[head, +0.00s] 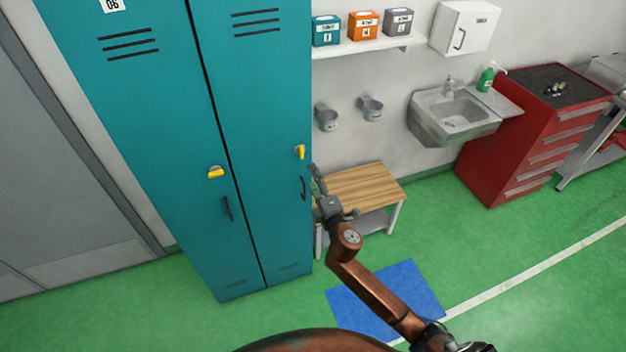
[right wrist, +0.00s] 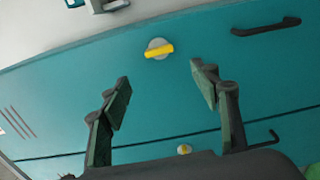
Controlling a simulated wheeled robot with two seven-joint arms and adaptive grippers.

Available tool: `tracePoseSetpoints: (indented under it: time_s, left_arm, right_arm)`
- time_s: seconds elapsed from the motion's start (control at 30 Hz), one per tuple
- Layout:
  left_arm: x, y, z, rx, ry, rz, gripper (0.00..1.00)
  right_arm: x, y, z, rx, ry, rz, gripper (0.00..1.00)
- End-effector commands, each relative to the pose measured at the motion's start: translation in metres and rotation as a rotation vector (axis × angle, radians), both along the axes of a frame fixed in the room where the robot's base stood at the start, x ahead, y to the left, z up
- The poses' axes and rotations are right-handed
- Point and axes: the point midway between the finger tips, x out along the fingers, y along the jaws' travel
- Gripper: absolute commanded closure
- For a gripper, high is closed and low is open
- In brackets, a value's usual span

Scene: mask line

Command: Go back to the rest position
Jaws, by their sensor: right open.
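My right gripper (head: 318,182) is in front of the right edge of the teal locker (head: 262,110), near the right door's yellow latch (head: 300,152) and dark handle (head: 304,188). In the right wrist view my right gripper (right wrist: 160,92) is open and empty. The yellow latch (right wrist: 158,49) shows beyond the gap between its fingers, apart from them. The left door carries another yellow latch (head: 216,172) and a dark handle (head: 228,208). Both locker doors look shut. My left gripper is not in view.
A small wooden bench (head: 362,186) stands right of the locker. A shelf (head: 370,46) holds teal, orange and grey boxes. A sink (head: 458,114) and red drawer cabinet (head: 530,130) stand further right. A blue mat (head: 400,290) lies on the green floor, which is open at the lower right.

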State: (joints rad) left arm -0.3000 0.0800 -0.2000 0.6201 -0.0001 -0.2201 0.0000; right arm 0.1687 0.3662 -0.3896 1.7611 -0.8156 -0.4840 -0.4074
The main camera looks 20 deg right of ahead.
Motion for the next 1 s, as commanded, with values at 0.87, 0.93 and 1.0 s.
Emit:
tracePoseSetpoints:
  time_s: [0.87, 0.93, 1.0]
  left_arm:
    - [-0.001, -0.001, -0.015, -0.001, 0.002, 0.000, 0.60]
    - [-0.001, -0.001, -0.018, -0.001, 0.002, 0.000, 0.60]
    - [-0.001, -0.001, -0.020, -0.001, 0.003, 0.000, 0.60]
  right_arm:
    - [-0.046, -0.069, -0.286, 0.305, 0.442, -0.149, 0.44]
    - [-0.067, -0.079, -0.332, 0.361, 0.512, -0.185, 0.44]
    - [-0.090, -0.088, -0.376, 0.418, 0.578, -0.226, 0.44]
